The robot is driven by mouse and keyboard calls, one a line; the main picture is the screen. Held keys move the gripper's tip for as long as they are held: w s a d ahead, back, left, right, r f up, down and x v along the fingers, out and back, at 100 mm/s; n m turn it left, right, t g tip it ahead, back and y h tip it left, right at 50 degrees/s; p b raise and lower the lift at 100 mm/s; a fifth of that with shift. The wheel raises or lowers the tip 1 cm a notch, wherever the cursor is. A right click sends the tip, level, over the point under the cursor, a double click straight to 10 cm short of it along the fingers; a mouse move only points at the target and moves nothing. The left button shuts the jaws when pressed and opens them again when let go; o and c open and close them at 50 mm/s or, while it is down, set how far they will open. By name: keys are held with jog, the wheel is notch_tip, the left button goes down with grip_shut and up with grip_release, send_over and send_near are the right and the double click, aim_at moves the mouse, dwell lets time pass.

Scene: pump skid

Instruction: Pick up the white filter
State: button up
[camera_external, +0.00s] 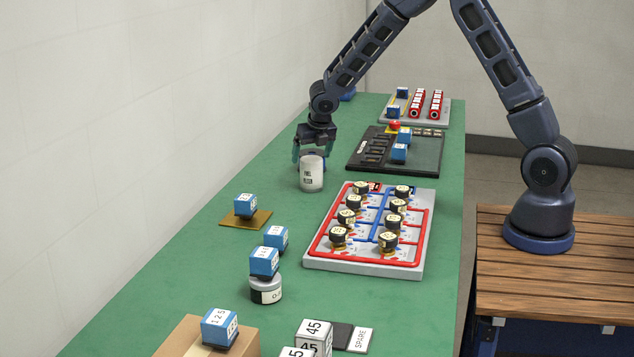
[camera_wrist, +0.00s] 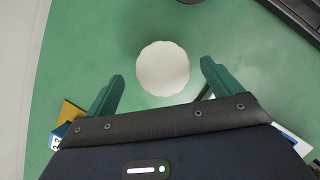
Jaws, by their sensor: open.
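The white filter (camera_external: 312,173) is a small upright cylinder with dark print on its side, standing on the green table. From above, in the wrist view, it shows as a white disc with a scalloped edge (camera_wrist: 163,69). My gripper (camera_external: 310,150) is at the filter, just behind and above it in the external view. In the wrist view its two green fingers (camera_wrist: 162,72) are apart, one on each side of the filter's line, with the filter mostly beyond the tips. Nothing is held.
The grey board with red and blue pipes and black-topped valves (camera_external: 420,225) lies right of the filter. A black panel (camera_external: 426,150) with blue cubes is farther back. A blue cube (camera_external: 246,204) on a brown plate stands nearer left. Green table (camera_external: 215,265) is clear around the filter.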

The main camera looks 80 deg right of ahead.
aim_at(310, 166)
jog(key=shift+s+x, duration=0.2)
jog(key=shift+x, duration=2.6)
jog(key=c, duration=1.3)
